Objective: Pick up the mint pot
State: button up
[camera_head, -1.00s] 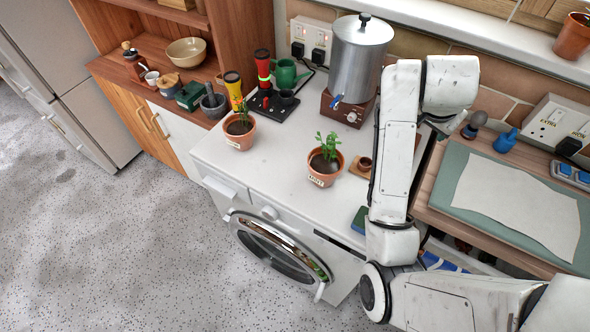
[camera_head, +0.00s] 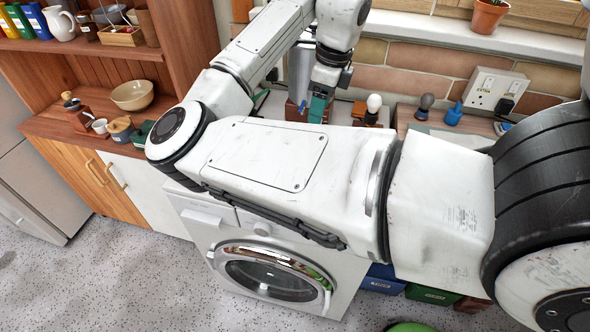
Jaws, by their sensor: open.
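The mint pot is not in sight now; my own arm crosses the picture and covers most of the white worktop above the washing machine (camera_head: 275,272). Earlier, two terracotta pots with green plants stood on that worktop, and both are hidden now. My gripper (camera_head: 319,106) is at the back of the worktop, pointing down beyond my forearm.
Behind my arm, a white-topped knob (camera_head: 374,103), a grey knob (camera_head: 425,102) and a blue object (camera_head: 453,114) stand to the right of my gripper. A wall socket (camera_head: 495,90) is further right. A bowl (camera_head: 132,95) sits on the left wooden counter.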

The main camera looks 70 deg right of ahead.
jog(key=f, duration=0.3)
jog(key=w+f, duration=0.1)
jog(key=f, duration=0.6)
jog(key=shift+w+f+b, duration=0.2)
jog(key=shift+w+b, duration=0.05)
jog(key=shift+b, duration=0.1)
grip_shut()
dwell(0.5)
